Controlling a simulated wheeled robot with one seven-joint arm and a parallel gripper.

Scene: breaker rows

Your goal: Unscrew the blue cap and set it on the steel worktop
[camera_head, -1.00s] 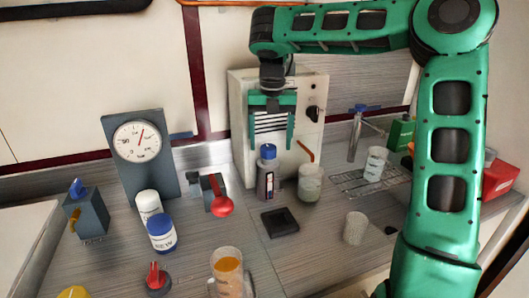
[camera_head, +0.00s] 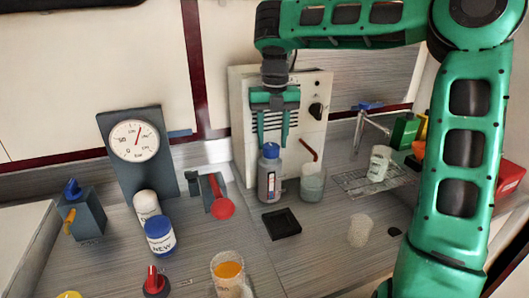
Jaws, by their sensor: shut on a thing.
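A grey bottle (camera_head: 269,184) with a label stands upright on the steel worktop (camera_head: 315,240), in front of a white machine. Its blue cap (camera_head: 270,152) sits on top of the bottle, with no clear gap between them. My gripper (camera_head: 272,146) points straight down from above. Its two green fingers are shut on the blue cap, one at each side. The fingertips overlap the cap's upper part, so the exact contact is hard to see.
A glass beaker (camera_head: 313,185) stands close right of the bottle, and a black square tray (camera_head: 282,223) lies in front. A red-knobbed device (camera_head: 220,207) and a blue-lidded jar (camera_head: 160,236) are to the left. Worktop is free right of the tray.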

